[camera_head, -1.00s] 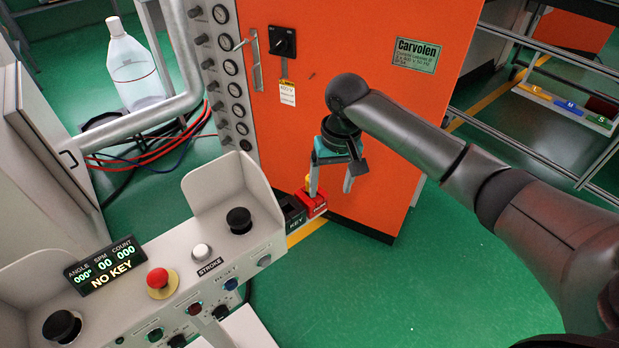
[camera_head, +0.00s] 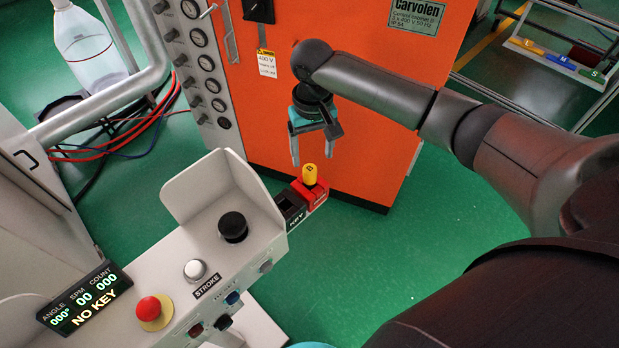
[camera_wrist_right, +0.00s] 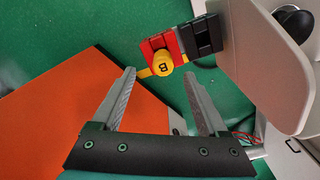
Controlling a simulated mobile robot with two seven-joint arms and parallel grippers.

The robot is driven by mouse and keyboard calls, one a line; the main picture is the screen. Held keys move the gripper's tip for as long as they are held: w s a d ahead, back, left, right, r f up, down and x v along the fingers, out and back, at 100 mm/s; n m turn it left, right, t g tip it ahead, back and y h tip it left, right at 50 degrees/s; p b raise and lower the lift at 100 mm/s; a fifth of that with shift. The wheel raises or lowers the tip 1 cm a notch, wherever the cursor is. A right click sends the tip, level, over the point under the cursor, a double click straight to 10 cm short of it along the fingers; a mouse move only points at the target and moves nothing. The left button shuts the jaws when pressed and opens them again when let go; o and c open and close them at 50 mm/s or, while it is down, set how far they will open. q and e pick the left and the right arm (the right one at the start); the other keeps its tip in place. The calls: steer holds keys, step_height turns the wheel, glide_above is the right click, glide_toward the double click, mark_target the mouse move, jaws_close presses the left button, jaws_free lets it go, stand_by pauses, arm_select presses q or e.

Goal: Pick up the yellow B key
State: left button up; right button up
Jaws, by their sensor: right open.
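The yellow B key (camera_head: 309,174) stands in a red holder (camera_head: 314,194) at the far end of the console. In the right wrist view the key (camera_wrist_right: 162,65) shows its round top with a dark B. My right gripper (camera_head: 314,155) is open and empty, just above and behind the key in the head view. In the right wrist view the key lies ahead of the gap between the fingertips (camera_wrist_right: 159,74), with no visible contact. My left gripper is not in view.
A black KEY block (camera_head: 292,208) sits beside the red holder. The grey console (camera_head: 180,262) has a raised side guard (camera_head: 205,185), a black button and a red button. Its display (camera_head: 80,300) reads NO KEY. An orange cabinet (camera_head: 370,110) stands close behind the gripper.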

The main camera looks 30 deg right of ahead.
mark_target(310, 168)
step_height(310, 168, down, 2)
steer(key=shift+f, duration=0.1)
steer(key=f+b, duration=0.1)
steer(key=f, duration=0.3)
steer(key=shift+w+a+f+b, duration=0.15)
steer(key=shift+a+f+b, duration=0.1)
steer(key=shift+b, duration=0.1)
steer(key=c, duration=0.6)
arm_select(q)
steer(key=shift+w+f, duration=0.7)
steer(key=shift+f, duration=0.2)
arm_select(e)
jaws_close()
